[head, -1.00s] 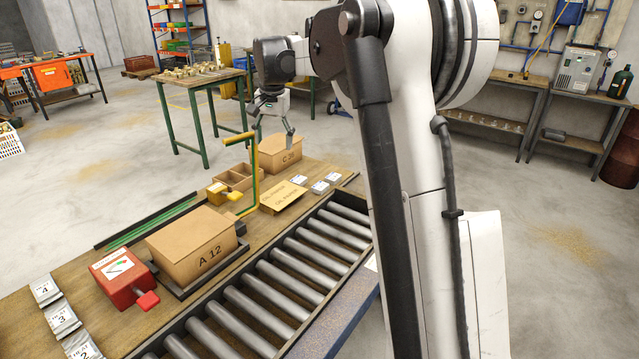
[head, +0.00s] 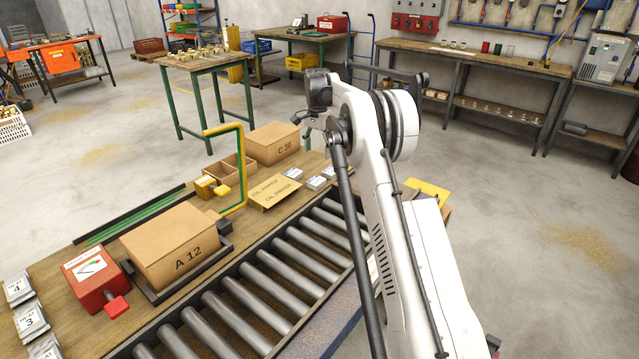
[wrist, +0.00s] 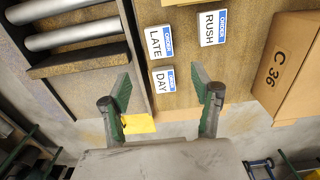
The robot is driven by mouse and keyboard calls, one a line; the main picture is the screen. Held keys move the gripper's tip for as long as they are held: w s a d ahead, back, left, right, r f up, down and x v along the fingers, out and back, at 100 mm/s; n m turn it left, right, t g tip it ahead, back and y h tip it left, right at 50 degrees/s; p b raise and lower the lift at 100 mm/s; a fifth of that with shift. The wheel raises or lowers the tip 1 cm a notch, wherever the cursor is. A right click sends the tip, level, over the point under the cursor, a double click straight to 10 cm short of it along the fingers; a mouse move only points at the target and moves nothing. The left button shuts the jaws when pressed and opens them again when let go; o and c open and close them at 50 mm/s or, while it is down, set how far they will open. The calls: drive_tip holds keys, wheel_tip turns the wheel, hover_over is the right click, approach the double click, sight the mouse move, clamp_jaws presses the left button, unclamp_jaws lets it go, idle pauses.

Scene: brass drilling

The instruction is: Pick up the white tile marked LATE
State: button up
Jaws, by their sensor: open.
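The white tile marked LATE (wrist: 158,42) lies flat on the wooden bench, with a blue-marked edge, between the roller conveyor and the RUSH tile. In the head view it looks to be the nearer small white tile (head: 316,182). The DAY tile (wrist: 164,80) lies just beside it, and the RUSH tile (wrist: 212,28) lies to its right. My gripper (wrist: 162,88) is open and empty in the wrist view. Its green-padded fingers straddle the DAY tile in the picture, with LATE farther up beyond the fingertips. In the head view my gripper (head: 306,134) is small and partly hidden.
The C 36 box (wrist: 290,70) stands right of the tiles. The conveyor rollers (wrist: 75,36) run along the left. A tan lettered carton (head: 275,191), a yellow crank frame (head: 243,165) and the A 12 box (head: 175,245) share the bench. The bench end is close by.

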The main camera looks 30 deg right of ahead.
sight(318, 180)
wheel_tip(318, 180, down, 12)
drive_tip(key=shift+f, duration=0.25)
drive_tip(key=c, duration=1.2)
drive_tip(key=shift+r, duration=0.1)
drive_tip(key=shift+c, duration=0.2)
